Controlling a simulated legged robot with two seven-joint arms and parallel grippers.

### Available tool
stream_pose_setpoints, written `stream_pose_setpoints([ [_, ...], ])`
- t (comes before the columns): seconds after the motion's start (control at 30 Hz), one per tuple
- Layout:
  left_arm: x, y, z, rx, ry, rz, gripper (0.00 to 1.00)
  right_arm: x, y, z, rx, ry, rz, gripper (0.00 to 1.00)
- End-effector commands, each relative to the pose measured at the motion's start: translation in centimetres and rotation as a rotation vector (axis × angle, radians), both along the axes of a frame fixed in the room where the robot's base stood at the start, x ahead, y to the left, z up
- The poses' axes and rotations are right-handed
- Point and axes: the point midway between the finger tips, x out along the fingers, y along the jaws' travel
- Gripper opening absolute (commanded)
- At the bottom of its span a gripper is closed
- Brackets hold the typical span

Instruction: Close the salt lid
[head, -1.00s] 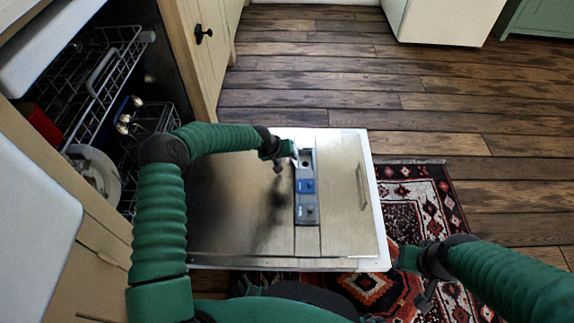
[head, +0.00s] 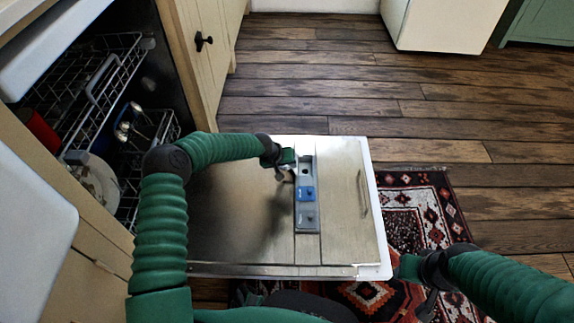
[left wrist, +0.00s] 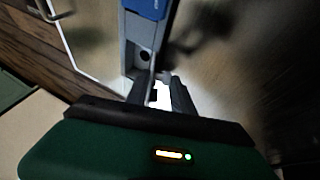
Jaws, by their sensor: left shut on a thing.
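The dispenser strip (head: 305,222) is set in the inner face of the lowered dishwasher door. It has a dark open compartment (head: 306,168) at its far end, a blue lid (head: 306,193) in the middle and a grey part nearer me. My left gripper (head: 287,174) is at the strip's left edge beside the open compartment. In the left wrist view its fingers (left wrist: 162,95) are close together with a small bright piece between them, which seems to be the salt lid; the fingers hide most of it. My right gripper (head: 428,302) is low at the right, off the door, with its fingers unclear.
The open dishwasher door (head: 235,215) lies flat before me. Racks (head: 105,95) with dishes stand inside the dishwasher at left. A patterned rug (head: 420,205) lies right of the door, and the wooden floor (head: 430,110) beyond is clear.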

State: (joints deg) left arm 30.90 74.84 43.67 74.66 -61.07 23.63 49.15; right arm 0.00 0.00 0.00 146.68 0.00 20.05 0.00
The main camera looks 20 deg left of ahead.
Motion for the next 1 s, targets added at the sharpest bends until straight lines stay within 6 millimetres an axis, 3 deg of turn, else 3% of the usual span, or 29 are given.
stream_pose_setpoints([
  [0.57,0.0,-0.2,0.2,0.042,0.013,-0.003,0.00,0.0,0.0,0.5,0.000,0.000,0.000,0.40],
  [1.0,0.6,-2.0,1.0,0.292,0.080,-0.005,0.00,0.0,0.0,2.1,0.000,0.000,0.000,0.40],
])
